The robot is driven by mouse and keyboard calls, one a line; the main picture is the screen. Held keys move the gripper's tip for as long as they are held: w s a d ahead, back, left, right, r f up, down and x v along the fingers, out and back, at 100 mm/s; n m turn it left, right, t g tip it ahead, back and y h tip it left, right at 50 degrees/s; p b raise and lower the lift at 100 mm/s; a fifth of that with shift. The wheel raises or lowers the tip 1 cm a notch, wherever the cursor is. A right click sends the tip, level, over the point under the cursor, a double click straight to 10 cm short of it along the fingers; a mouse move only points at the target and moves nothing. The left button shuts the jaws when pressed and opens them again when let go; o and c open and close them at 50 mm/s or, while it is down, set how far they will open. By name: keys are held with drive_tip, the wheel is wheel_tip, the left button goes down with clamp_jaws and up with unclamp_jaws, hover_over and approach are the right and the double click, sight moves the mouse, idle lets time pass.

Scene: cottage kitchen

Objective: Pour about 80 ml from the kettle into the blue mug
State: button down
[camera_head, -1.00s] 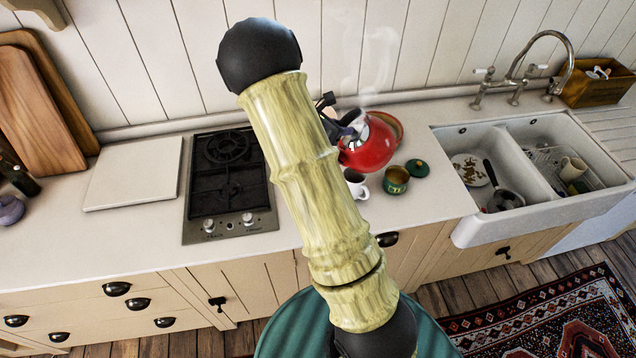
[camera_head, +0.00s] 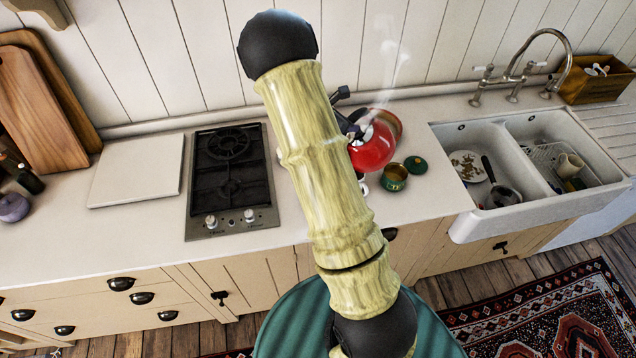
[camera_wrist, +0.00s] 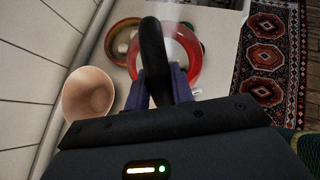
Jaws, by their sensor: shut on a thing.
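The red kettle (camera_head: 374,152) is partly hidden behind my arm in the head view. In the wrist view its red body (camera_wrist: 193,50) lies beneath its black handle (camera_wrist: 153,45). My gripper (camera_wrist: 161,86) is shut on that handle, with its purple fingers on either side. Steam rises near the kettle. A pale mug (camera_head: 363,187) barely shows between my arm and the kettle; most of it is hidden, and I cannot make out any blue. I cannot tell how far the kettle is above the counter.
A beige cup-shaped vessel (camera_wrist: 88,96) is at left in the wrist view. The hob (camera_head: 232,180) is left of my arm, the double sink (camera_head: 472,226) at right.

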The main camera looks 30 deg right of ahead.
sight(355, 113)
drive_tip(key=shift+r, duration=0.15)
drive_tip(key=shift+d, duration=0.1)
